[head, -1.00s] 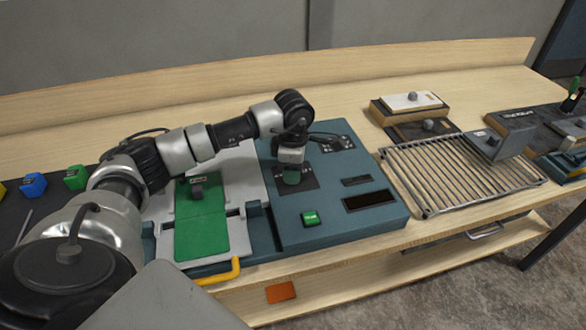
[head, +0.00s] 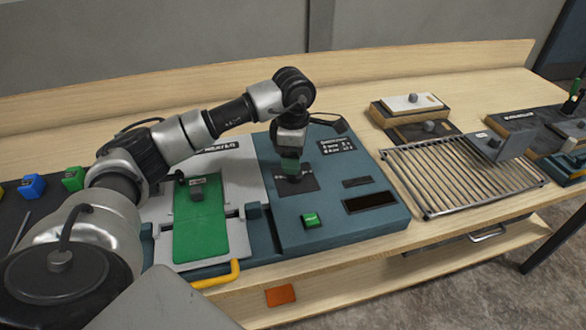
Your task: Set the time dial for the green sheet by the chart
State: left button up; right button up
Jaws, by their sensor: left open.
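The blue-grey console (head: 330,225) stands on the bench in the middle of the head view. The green sheet (head: 200,225) lies on the light bed at the console's left, with a small dark block on it. The chart (head: 337,145) is the small dark panel with white lines at the console's back right. My left gripper (head: 291,172) points down over the dark dial plate (head: 298,183). Its jaws are open. The time dial is mostly hidden under the gripper, and I cannot tell whether they touch. My right gripper is not in view.
A green button (head: 310,221) and a dark display (head: 371,202) sit on the console's front. A yellow handle (head: 220,275) sticks out at the bed's front. A metal rack (head: 460,175) stands to the right. Blue (head: 32,186) and green (head: 73,178) blocks are at far left.

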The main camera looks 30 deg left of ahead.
pick_arm(q)
notch_tip(320, 180, up, 6)
jog(key=shift+b, duration=0.35)
dwell(0.4)
